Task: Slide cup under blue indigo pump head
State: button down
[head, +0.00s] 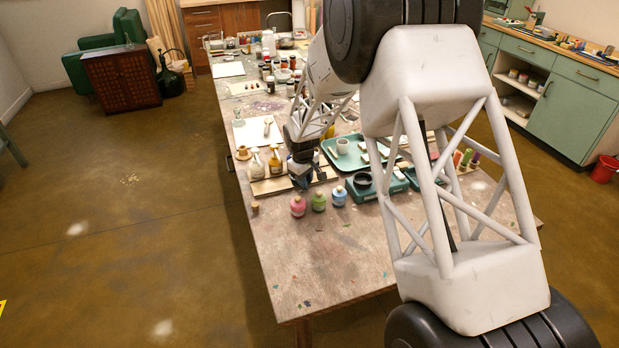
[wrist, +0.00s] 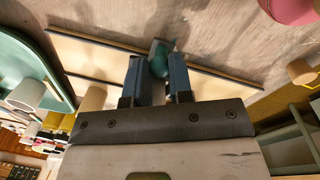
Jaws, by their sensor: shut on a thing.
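My gripper (head: 301,182) is low over a pale wooden board (head: 266,186) on the table. In the wrist view its two blue fingers (wrist: 160,77) are closed about a small dark teal thing (wrist: 158,60); whether this is a pump head or a bottle part I cannot tell. A pale cup (head: 343,146) stands on the green tray (head: 327,151), right of and behind my gripper. A pale cylinder (wrist: 95,97) shows just left of the fingers in the wrist view. Two small bottles, one pale (head: 255,167) and one yellowish (head: 275,163), stand left of my gripper. No indigo label is readable.
Pink (head: 298,207), green (head: 318,202) and light blue (head: 339,196) bottles stand in front of the board. A dark ring-shaped bowl (head: 362,181) sits to their right. My arm covers part of the table's right side. The front of the table (head: 325,260) is clear.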

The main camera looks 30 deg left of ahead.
jog(key=c, duration=1)
grip_release()
jog(key=shift+r, duration=0.15)
jog(key=shift+s+a+r, duration=0.1)
jog(key=shift+s+r, duration=0.05)
jog(key=shift+r, duration=1.75)
jog(key=shift+s+r, duration=0.1)
jog(key=shift+r, duration=1.75)
